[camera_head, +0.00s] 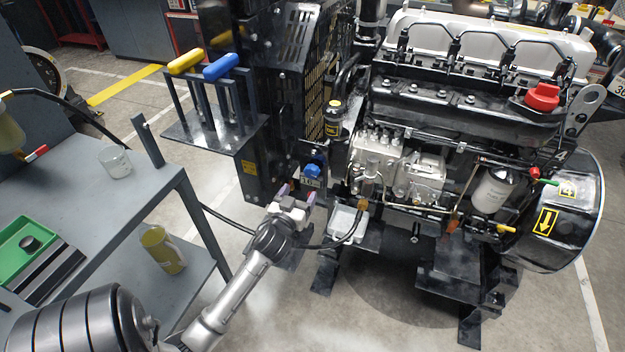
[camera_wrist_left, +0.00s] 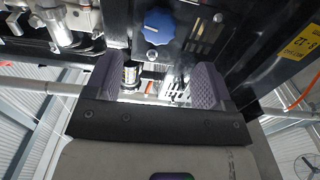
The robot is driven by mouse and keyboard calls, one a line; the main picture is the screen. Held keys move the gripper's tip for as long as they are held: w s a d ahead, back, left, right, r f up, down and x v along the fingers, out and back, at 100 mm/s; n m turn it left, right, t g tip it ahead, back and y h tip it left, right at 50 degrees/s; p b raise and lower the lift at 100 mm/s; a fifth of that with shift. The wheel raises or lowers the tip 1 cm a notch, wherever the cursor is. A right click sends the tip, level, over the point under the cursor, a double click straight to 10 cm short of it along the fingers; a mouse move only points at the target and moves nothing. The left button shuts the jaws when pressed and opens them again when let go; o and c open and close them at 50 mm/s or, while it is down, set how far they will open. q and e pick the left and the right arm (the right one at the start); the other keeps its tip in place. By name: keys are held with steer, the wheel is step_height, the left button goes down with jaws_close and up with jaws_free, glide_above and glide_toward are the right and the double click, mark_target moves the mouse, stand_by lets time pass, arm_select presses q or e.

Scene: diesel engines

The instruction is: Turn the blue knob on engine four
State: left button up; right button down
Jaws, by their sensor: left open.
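The blue knob (camera_head: 313,171) sits on the black engine frame, low and left of the engine block. A small plate is just below it. In the left wrist view the round, lobed blue knob (camera_wrist_left: 160,26) is above and beyond the fingers, near the top middle. My left gripper (camera_head: 296,192) is just below and left of the knob in the head view. Its two purple ridged pads (camera_wrist_left: 155,85) are apart with nothing between them, and they do not touch the knob. The engine (camera_head: 420,110) carries a "4" label on its right end. My right gripper is not seen.
A grey cart (camera_head: 75,190) holds a cup, a green tray and a yellow bottle. A black hose runs by my gripper. A white container (camera_head: 347,221) is right of it.

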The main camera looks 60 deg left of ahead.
mark_target(310, 175)
arm_select(q)
steer(key=b+x, duration=0.2)
steer(key=x, duration=0.6)
steer(key=shift+w+b, duration=0.15)
steer(key=shift+b, duration=0.15)
steer(key=c, duration=0.9)
steer(key=shift+c, duration=0.2)
